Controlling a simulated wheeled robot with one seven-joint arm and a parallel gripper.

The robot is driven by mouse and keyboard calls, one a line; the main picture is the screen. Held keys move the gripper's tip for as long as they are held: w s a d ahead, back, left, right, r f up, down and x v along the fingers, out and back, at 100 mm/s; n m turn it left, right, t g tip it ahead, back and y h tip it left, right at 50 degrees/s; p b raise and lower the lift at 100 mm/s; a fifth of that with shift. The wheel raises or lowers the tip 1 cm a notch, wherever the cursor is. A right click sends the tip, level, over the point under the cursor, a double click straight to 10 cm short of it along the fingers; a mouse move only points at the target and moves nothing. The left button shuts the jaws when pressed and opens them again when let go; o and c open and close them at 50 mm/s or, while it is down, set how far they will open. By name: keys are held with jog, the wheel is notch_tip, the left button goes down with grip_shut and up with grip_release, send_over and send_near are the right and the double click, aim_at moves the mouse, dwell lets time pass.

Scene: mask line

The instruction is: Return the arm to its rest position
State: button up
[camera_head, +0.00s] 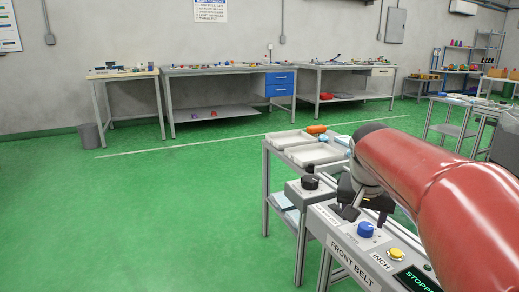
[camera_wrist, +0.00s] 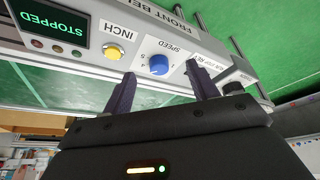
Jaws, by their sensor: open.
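My arm, red, reaches in from the right in the head view. My gripper (camera_head: 362,208) is over the front belt control panel (camera_head: 336,232), partly hidden by my own wrist. In the wrist view my gripper (camera_wrist: 161,92) is open, its two dark fingers apart with nothing between them. The blue speed knob (camera_wrist: 158,65) shows between and beyond the fingertips. Whether a finger touches the panel I cannot tell. The display (camera_wrist: 50,30) reads STOPPED.
A yellow inch button (camera_head: 396,254) sits on the panel. A black knob (camera_head: 310,183) is on a box behind it. A cart with pale trays (camera_head: 315,154) stands beyond. Workbenches (camera_head: 215,70) line the back wall. The green floor (camera_head: 180,210) at left is clear.

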jog(key=s+a+f+n, duration=0.2)
jog(key=s+a, duration=0.1)
jog(key=s, duration=0.3)
jog(key=s+a+f+n+t+y+p, duration=0.1)
jog(key=s+a+f+n, duration=0.1)
jog(key=s, duration=0.5)
jog(key=s+a+f+n+y, duration=0.1)
jog(key=s+a+f, duration=0.1)
jog(key=s+a, duration=0.3)
jog(key=shift+s+f+n+t, duration=0.25)
jog(key=shift+s+n+t, duration=0.15)
jog(key=shift+s, duration=0.6)
